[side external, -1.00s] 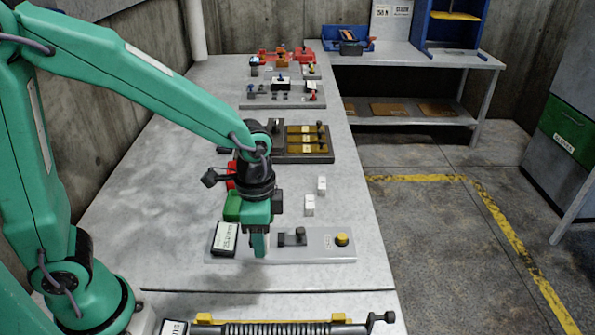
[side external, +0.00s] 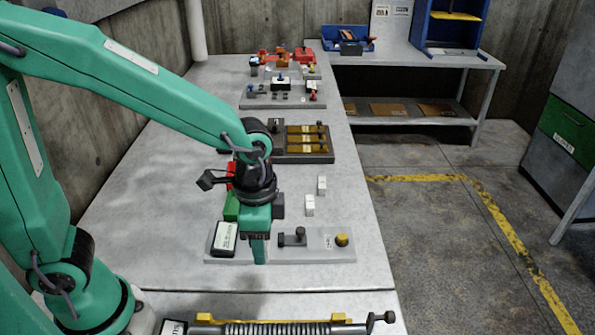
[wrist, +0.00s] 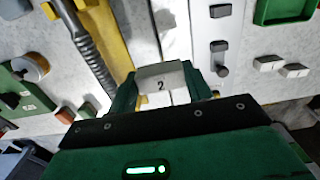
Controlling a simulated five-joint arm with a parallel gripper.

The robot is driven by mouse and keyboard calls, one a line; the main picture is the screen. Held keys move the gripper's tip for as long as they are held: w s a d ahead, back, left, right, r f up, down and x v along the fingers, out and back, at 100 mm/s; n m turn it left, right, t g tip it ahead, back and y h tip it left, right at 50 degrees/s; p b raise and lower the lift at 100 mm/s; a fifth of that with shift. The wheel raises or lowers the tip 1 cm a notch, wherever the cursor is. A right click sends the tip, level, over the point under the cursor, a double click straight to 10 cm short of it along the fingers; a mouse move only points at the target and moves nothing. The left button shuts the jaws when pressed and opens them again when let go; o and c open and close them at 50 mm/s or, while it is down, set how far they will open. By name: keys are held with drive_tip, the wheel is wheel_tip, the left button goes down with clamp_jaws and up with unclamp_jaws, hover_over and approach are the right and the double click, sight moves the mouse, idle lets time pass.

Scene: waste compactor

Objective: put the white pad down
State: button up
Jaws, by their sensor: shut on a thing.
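My gripper (wrist: 160,92) is shut on a white pad (wrist: 162,78) marked "2", which sits between its two green fingers in the wrist view. In the side view my gripper (side external: 260,252) points down at the left part of a pale grey plate (side external: 322,256). The held pad cannot be made out there, and I cannot tell whether it touches the plate. Two other white pads, one nearer (side external: 309,206) and one farther (side external: 322,186), stand on the table behind the plate. Those two also appear in the wrist view (wrist: 268,63) (wrist: 294,70).
The plate carries a dark lever (side external: 293,238), a yellow button (side external: 342,240) and a labelled black-edged box (side external: 224,238) close left of my gripper. A green container (side external: 231,206) is behind. A ribbed roller with a yellow bar (side external: 270,319) lies at the front. The table's right side is clear.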

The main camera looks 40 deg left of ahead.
drive_tip(key=shift+w+a, duration=0.35)
drive_tip(key=shift+w, duration=0.1)
drive_tip(key=shift+m, duration=0.3)
drive_tip(key=w+a+f, duration=0.2)
drive_tip(key=w+a, duration=0.2)
drive_tip(key=a, duration=0.3)
drive_tip(key=w+a+f, duration=0.3)
drive_tip(key=w+a, duration=0.1)
drive_tip(key=a, duration=0.2)
drive_tip(key=w+a+f, duration=0.3)
drive_tip(key=w+a, duration=0.1)
drive_tip(key=a, duration=0.3)
drive_tip(key=shift+w+a, duration=0.25)
drive_tip(key=shift+a, duration=0.1)
drive_tip(key=shift+f, duration=2)
drive_tip(key=shift+f, duration=0.15)
drive_tip(key=o, duration=0.8)
drive_tip(key=shift+r, duration=0.2)
